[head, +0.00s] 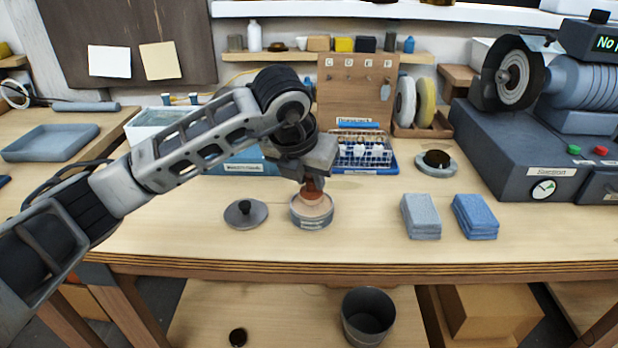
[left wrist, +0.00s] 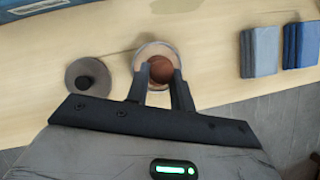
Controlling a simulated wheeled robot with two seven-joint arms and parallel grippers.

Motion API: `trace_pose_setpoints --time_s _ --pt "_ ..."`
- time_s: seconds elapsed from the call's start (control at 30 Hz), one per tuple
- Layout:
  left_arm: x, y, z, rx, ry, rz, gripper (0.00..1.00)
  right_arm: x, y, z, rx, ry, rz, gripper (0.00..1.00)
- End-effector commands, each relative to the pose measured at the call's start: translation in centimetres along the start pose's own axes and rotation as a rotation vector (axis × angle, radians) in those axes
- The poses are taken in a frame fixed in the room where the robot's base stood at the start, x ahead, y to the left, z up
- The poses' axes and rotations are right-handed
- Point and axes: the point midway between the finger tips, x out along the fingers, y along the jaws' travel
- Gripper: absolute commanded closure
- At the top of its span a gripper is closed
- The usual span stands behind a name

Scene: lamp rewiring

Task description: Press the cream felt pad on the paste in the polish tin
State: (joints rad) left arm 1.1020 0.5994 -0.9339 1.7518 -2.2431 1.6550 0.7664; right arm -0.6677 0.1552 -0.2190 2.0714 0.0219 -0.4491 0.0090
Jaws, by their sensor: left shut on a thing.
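The polish tin (head: 311,221) is a round grey tin with a pale label, standing open on the bench near its front edge. It also shows in the left wrist view (left wrist: 144,50). My left gripper (head: 313,180) is directly above the tin, pointing down, shut on a reddish-brown knob-like handle (left wrist: 160,71). The handle's lower end reaches the tin's mouth, where a pale pinkish-tan surface shows. I cannot tell felt pad from paste there, nor whether they touch. A grey lid with a black knob (head: 245,213) lies left of the tin. My right gripper is not in view.
Grey cloths (head: 421,217) and blue cloths (head: 475,217) are stacked to the right. A blue tray with a white rack (head: 362,152) stands behind the tin. A grinder (head: 540,140) fills the back right. Bare bench lies between tin and cloths.

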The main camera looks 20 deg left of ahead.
Motion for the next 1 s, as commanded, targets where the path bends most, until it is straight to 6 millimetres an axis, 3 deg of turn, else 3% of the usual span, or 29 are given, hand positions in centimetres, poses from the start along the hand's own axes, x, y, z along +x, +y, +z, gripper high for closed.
trace_pose_setpoints --time_s 0.57,1.0 --pt "-4.4 0.0 2.2 0.0 -0.003 -0.001 0.96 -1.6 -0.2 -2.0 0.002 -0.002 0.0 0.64" --pt "-4.6 0.0 2.2 0.0 -0.002 -0.001 0.96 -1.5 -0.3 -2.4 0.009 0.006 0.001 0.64"
